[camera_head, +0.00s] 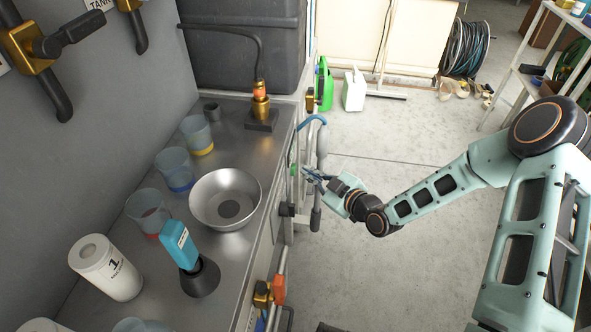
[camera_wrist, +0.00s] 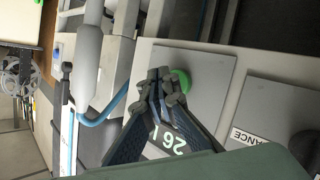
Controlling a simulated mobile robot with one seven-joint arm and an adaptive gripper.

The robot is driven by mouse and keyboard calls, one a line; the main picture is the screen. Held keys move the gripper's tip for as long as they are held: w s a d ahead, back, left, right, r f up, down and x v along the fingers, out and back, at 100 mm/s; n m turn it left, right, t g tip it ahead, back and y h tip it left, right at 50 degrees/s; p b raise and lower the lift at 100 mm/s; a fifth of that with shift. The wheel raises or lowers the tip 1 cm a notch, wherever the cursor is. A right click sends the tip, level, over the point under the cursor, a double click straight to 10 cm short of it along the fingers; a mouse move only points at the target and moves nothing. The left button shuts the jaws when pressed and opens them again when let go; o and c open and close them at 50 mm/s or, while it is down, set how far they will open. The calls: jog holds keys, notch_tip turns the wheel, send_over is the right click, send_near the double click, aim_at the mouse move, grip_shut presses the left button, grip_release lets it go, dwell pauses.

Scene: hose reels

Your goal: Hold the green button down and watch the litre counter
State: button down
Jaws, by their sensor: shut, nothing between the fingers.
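The green button (camera_wrist: 181,79) is on a grey panel plate on the cabinet front, partly covered by my fingertips in the wrist view. In the head view a small green spot (camera_head: 294,169) shows beside my gripper (camera_head: 310,176). My gripper (camera_wrist: 166,78) is shut and empty, its tips together at the button's left edge. I cannot tell whether they touch it or whether it is pressed in. White characters (camera_wrist: 172,142), which look like "26" and a stroke, show between the fingers; I cannot tell whether they are the litre counter.
A grey vertical pipe with a blue hose (camera_head: 316,119) stands beside my gripper. The steel counter (camera_head: 238,140) holds a metal bowl (camera_head: 226,199), measuring jugs and a blue device (camera_head: 180,245). A second plate (camera_wrist: 285,120) is right of the button.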

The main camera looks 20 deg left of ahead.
jog(key=d, duration=0.2)
jog(key=w+d, duration=0.1)
jog(key=d, duration=0.2)
jog(key=shift+w, duration=0.1)
dwell(0.6)
